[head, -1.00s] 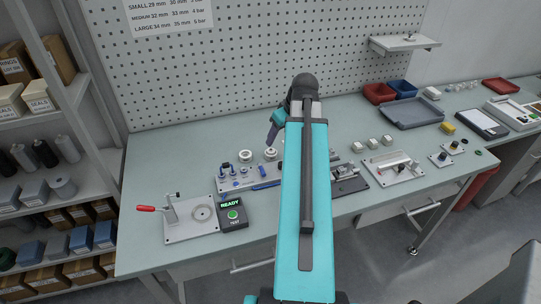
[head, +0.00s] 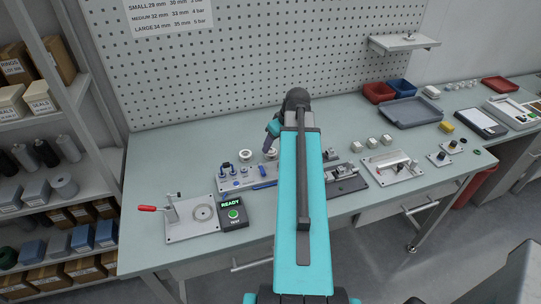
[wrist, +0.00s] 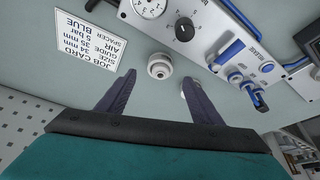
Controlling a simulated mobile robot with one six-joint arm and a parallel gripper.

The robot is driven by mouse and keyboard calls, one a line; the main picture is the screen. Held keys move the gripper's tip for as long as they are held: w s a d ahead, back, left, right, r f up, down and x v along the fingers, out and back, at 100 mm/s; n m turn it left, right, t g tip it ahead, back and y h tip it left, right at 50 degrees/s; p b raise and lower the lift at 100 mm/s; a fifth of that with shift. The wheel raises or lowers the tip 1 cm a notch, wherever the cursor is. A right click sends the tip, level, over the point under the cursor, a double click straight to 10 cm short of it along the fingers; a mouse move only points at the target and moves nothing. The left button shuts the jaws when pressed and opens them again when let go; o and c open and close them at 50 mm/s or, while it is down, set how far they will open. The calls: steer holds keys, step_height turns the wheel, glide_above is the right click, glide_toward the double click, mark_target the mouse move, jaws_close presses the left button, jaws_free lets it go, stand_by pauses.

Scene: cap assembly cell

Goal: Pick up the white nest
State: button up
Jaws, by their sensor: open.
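One white piece (wrist: 160,66) lies ahead between my fingertips in the wrist view, with a round centre hole or knob.
A plate with blue fittings (wrist: 228,38) and a dial lies close beyond the white pieces. A job card (wrist: 88,31) lies left in the wrist view. The pegboard wall (head: 230,60) stands behind. A lever fixture (head: 190,222) and test box (head: 232,213) are at front left.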

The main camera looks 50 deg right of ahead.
mark_target(272, 150)
steer(key=shift+p+x, duration=1.25)
steer(key=shift+x, duration=1.4)
steer(key=shift+c, duration=0.3)
steer(key=c, duration=1.1)
